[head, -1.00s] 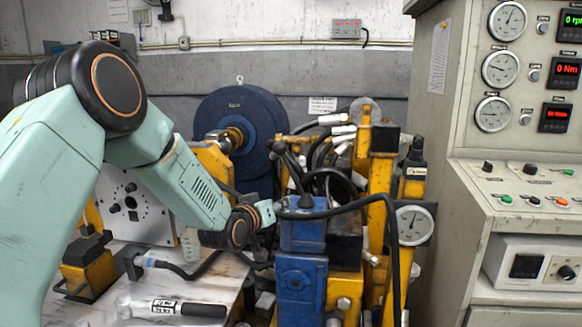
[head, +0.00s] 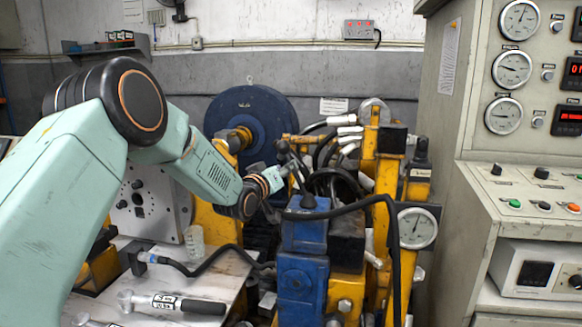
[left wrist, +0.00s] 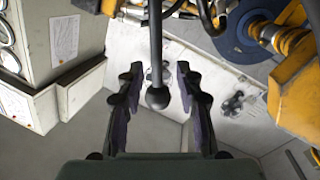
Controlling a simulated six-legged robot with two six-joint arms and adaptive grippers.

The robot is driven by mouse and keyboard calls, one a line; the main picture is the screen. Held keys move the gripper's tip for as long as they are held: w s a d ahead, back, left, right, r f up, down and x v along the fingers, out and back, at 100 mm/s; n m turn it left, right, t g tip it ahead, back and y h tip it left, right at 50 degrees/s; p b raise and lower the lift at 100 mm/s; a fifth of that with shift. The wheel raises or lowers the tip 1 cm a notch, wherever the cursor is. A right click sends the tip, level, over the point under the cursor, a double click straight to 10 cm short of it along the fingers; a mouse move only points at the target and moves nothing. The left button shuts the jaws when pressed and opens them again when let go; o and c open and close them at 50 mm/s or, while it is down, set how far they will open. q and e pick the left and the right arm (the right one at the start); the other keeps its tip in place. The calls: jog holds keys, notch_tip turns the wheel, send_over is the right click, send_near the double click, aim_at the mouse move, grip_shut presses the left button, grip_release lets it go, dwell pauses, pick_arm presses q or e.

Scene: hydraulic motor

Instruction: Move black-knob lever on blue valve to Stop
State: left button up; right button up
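The blue valve (head: 304,236) stands in the middle of the head view, with a thin dark lever rising from its top. The lever's black knob (head: 282,147) is up and left of the valve, so the lever leans left. My left gripper (head: 288,174) is beside the lever, just below the knob; its fingers are small there. In the left wrist view my left gripper (left wrist: 160,105) is open, one finger each side of the black knob (left wrist: 158,97), with gaps on both sides. Stop markings are not readable. My right gripper is not in view.
A black hose (head: 350,208) arches over the valve's top to the right. Yellow frames and a pressure gauge (head: 416,228) stand right of it. A white bench (head: 150,275) with a hammer-like tool (head: 170,303) lies left. A control cabinet (head: 520,200) fills the right side.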

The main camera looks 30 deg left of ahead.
pick_arm(q)
jog(key=shift+w, duration=2.2)
jog(key=shift+w+d+r, duration=0.1)
jog(key=shift+r, duration=0.1)
jog(key=shift+c, duration=0.7)
grip_shut()
